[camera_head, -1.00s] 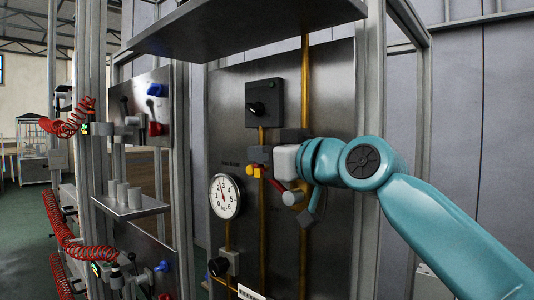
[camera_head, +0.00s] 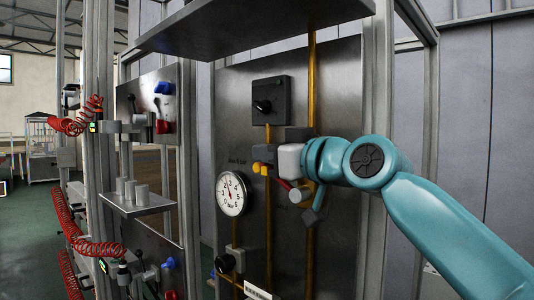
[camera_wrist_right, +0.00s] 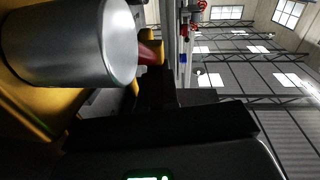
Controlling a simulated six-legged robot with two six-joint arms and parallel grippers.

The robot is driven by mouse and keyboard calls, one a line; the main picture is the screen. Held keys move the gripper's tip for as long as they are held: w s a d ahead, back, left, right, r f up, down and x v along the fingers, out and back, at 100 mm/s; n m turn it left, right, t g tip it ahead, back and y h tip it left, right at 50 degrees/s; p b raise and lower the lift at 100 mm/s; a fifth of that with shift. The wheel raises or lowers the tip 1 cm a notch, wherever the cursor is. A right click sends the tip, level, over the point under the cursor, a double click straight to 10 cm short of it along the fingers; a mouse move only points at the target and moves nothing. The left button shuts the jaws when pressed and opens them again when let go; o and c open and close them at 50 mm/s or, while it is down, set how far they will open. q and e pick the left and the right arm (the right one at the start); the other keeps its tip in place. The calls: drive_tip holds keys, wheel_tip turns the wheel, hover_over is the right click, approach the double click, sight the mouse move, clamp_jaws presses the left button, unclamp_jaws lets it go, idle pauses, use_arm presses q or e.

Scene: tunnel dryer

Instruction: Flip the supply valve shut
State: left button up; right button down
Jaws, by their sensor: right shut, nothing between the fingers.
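The supply valve seems to be the fitting on the brass pipes of the grey panel, with small yellow parts (camera_head: 264,170), a short red piece (camera_head: 284,184) and a silver cylinder (camera_head: 299,195). My right gripper (camera_head: 262,156), on the teal arm from the right, is shut and empty. Its dark fingers are just above the yellow and red parts; I cannot tell whether they touch. In the right wrist view the silver cylinder (camera_wrist_right: 75,42) looms large at upper left, with the red piece (camera_wrist_right: 149,48) behind it and dark fingers (camera_wrist_right: 170,88) close by. My left gripper is not in view.
A round gauge (camera_head: 231,193) is left of the valve. A metal shelf (camera_head: 250,25) overhangs the panel. Small cylinders stand on a ledge (camera_head: 140,205); red coiled hoses (camera_head: 72,225) hang at left.

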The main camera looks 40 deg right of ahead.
drive_tip(key=s+r+p, duration=0.5)
drive_tip(key=s+r, duration=0.3)
drive_tip(key=r, duration=0.2)
drive_tip(key=shift+s+a, duration=0.35)
drive_tip(key=shift+a, duration=0.1)
drive_tip(key=shift+w+f, duration=0.1)
drive_tip(key=shift+w, duration=0.05)
